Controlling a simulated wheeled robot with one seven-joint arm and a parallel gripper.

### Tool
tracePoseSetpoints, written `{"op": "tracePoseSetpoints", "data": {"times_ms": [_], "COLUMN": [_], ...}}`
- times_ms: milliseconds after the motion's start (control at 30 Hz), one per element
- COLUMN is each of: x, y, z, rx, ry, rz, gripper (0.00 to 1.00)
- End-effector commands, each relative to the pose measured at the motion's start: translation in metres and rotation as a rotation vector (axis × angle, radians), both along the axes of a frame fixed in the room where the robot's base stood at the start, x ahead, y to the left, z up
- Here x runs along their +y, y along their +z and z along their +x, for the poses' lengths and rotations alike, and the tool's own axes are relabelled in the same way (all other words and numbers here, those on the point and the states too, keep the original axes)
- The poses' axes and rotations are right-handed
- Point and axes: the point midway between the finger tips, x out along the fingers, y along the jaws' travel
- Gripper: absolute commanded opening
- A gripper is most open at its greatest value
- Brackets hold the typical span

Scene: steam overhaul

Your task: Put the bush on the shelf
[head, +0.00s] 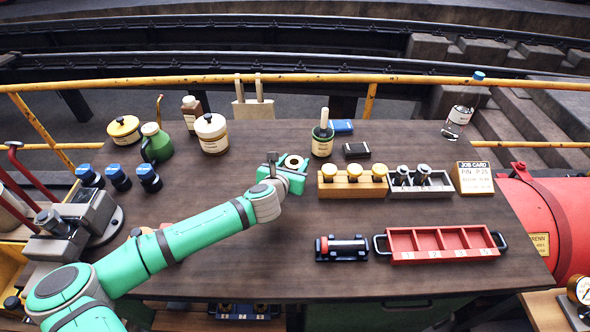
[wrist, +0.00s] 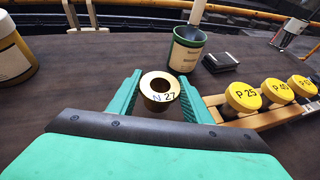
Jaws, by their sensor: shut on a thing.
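The bush is a short brass ring with a dark bore and the marking "N 27" (wrist: 160,88). It sits between the two green fingers of my gripper (wrist: 159,97) in the wrist view, and both fingers close on its sides. In the head view my gripper (head: 286,177) is over the middle of the bench, with the bush (head: 293,162) showing at its tip. I cannot tell how high the bush is above the bench top. A lower shelf (head: 215,318) shows partly under the bench's front edge, with blue items on it; most of it is hidden.
A yellow-capped plug block (head: 352,188) and a grey holder (head: 420,190) stand right of my gripper. A green pot (head: 322,145) stands behind. A red tray (head: 440,243) and a black cradle (head: 341,248) lie front right. The front middle of the bench (head: 250,265) is clear.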

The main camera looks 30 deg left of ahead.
Motion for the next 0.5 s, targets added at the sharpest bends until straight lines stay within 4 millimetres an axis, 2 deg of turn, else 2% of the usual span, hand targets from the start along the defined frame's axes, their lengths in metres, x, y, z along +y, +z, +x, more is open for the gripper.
{"op": "tracePoseSetpoints", "data": {"times_ms": [233,500], "x": [-0.001,-0.001], "y": [-0.030,-0.032], "z": [0.003,0.003], "rx": [0.000,-0.001], "ry": [-0.002,-0.003], "rz": [-0.002,0.000], "gripper": [0.10,0.10]}}
